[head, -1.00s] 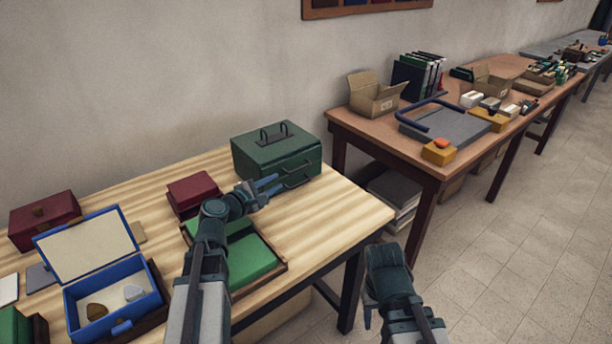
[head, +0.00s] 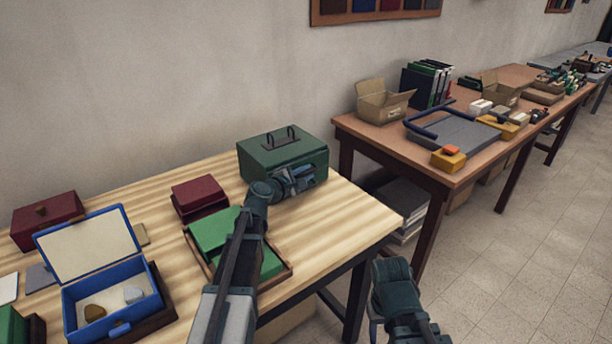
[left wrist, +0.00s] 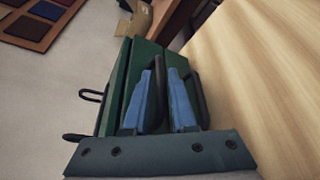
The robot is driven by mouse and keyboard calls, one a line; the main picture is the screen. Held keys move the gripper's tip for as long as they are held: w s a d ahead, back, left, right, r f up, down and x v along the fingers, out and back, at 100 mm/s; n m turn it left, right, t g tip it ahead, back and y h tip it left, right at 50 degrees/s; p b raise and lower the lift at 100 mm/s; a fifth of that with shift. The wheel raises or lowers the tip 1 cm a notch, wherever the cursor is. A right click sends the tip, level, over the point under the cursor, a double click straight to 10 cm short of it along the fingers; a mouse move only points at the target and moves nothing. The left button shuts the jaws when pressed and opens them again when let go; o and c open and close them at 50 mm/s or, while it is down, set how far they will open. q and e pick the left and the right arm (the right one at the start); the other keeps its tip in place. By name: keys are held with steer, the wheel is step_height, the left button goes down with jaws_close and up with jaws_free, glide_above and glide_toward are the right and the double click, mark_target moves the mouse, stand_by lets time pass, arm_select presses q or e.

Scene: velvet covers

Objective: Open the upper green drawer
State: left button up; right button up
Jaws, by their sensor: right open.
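The dark green chest (head: 285,155) stands at the back right of the striped wooden table, with a carrying handle on its lid. It also shows in the left wrist view (left wrist: 118,85), tipped sideways. My left gripper (head: 300,180) is at the chest's front and hides most of the drawer handles in the head view. In the left wrist view its two blue fingers (left wrist: 168,85) lie close to the green front, a narrow gap between them. A dark bar handle (left wrist: 197,85) shows beside the right finger. The drawer front looks closed. My right gripper (head: 378,310) is low, off the table's right side, open and empty.
A green box in a brown tray (head: 280,272), a dark red box (head: 198,194) and an open blue box (head: 110,300) lie left and in front. A second table (head: 390,142) stands behind at right. Floor shows between the tables.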

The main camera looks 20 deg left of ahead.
arm_select(q)
jaws_close()
stand_by(1.5)
